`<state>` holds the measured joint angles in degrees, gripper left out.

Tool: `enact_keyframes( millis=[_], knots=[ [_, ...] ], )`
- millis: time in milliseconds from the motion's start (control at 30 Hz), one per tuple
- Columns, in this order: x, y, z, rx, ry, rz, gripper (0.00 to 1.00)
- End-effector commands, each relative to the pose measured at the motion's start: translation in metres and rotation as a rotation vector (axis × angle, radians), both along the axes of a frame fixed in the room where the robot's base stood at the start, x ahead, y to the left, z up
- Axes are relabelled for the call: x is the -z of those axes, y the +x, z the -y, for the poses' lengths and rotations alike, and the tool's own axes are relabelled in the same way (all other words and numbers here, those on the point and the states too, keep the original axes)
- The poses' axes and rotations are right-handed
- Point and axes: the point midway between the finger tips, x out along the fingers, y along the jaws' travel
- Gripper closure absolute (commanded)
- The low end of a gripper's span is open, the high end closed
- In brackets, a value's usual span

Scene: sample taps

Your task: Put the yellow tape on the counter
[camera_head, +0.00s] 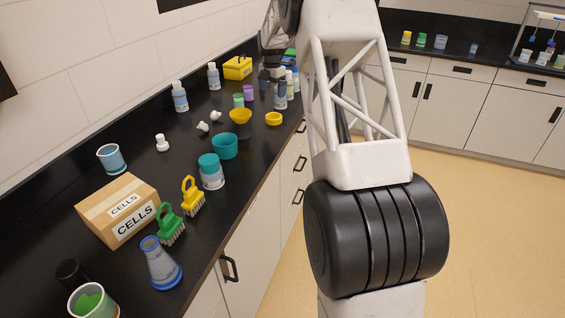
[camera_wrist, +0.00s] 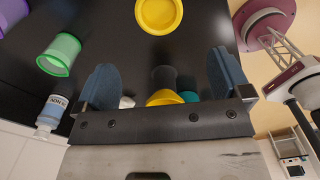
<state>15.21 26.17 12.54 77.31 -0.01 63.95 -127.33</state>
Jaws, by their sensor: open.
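The yellow tape (camera_head: 274,118) is a short round roll lying flat on the black counter (camera_head: 190,140), close to its front edge. In the wrist view the yellow tape (camera_wrist: 158,14) shows at the top centre, beyond my fingertips and apart from them. My gripper (camera_head: 272,82) is above the counter, behind the tape in the head view. In the wrist view my gripper (camera_wrist: 166,75) has its two blue-grey fingers wide apart, with nothing held between them.
A dark cup with a yellow top (camera_head: 241,118) and a teal bowl (camera_head: 225,146) stand near the tape. Green (camera_head: 239,100) and purple (camera_head: 248,92) cups, bottles and a yellow box (camera_head: 237,68) are close to my gripper. A cardboard box (camera_head: 118,210) is farther left.

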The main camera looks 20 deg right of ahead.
Motion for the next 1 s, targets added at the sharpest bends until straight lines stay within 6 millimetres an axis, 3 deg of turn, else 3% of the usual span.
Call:
enact_keyframes(
  millis=[167, 367, 600, 1000],
  knots=[
    [-0.013, -0.012, -0.01, 0.043, -0.002, 0.006, 0.04],
    [-0.042, -0.043, -0.033, 0.158, -0.004, 0.021, 0.04],
    [-0.082, -0.098, -0.068, 0.348, -0.003, 0.045, 0.04],
    [-0.13, -0.199, -0.124, 0.668, 0.01, 0.083, 0.04]
  ],
)
